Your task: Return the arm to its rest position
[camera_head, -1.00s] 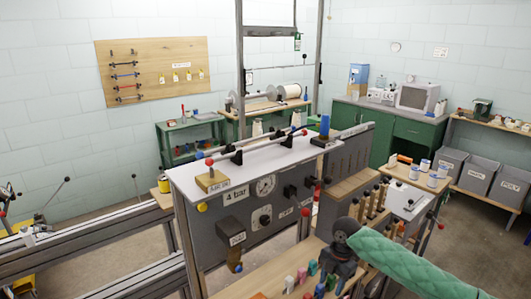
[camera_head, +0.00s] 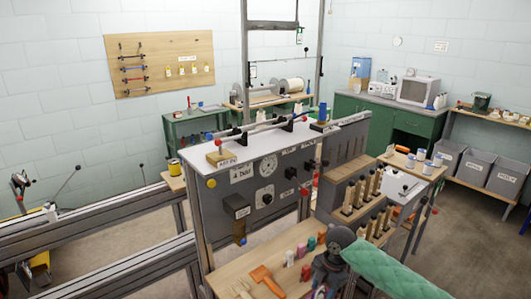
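My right arm, in a green quilted sleeve (camera_head: 385,273), comes in from the bottom right. Its dark wrist and gripper (camera_head: 326,280) hang low over the wooden shelf (camera_head: 228,278) at the front of the grey machine. The fingertips are near the bottom edge of the view and too small and dark to tell whether they are open. I see nothing clearly held. My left gripper is not in view.
The grey machine (camera_head: 222,195) with a gauge stands close in front. An orange tool (camera_head: 266,281) and several small coloured spools (camera_head: 302,251) are on its shelf beside my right gripper. Wooden-handled tools (camera_head: 367,190) stand in a rack behind. Metal rails (camera_head: 95,240) run left.

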